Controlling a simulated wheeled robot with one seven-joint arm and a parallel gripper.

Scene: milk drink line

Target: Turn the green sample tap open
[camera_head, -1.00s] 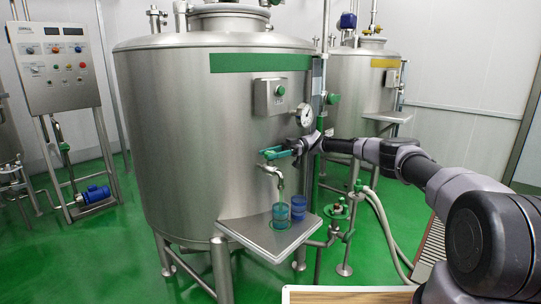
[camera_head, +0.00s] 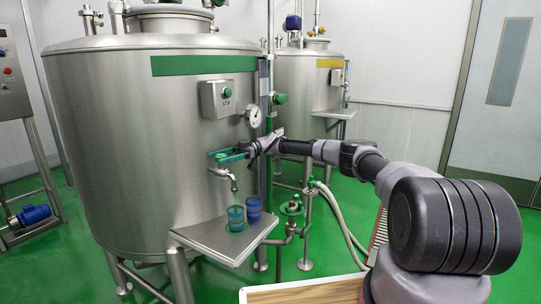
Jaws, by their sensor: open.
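The green sample tap (camera_head: 223,156) has a green lever handle above a steel spout (camera_head: 228,176) on the front of the large steel tank (camera_head: 130,130). My gripper (camera_head: 240,153) is at the right part of the green handle, its fingers close around or beside it. Contact with the handle is too small to tell. The jaws are open. My arm reaches in from the right. A teal cup (camera_head: 235,218) stands under the spout on a steel shelf (camera_head: 205,242), and a blue cup (camera_head: 253,209) stands just behind it to the right.
Green valves (camera_head: 291,207) and pipes stand right of the shelf. A second tank (camera_head: 305,85) with a yellow label is behind. Green floor is open at right.

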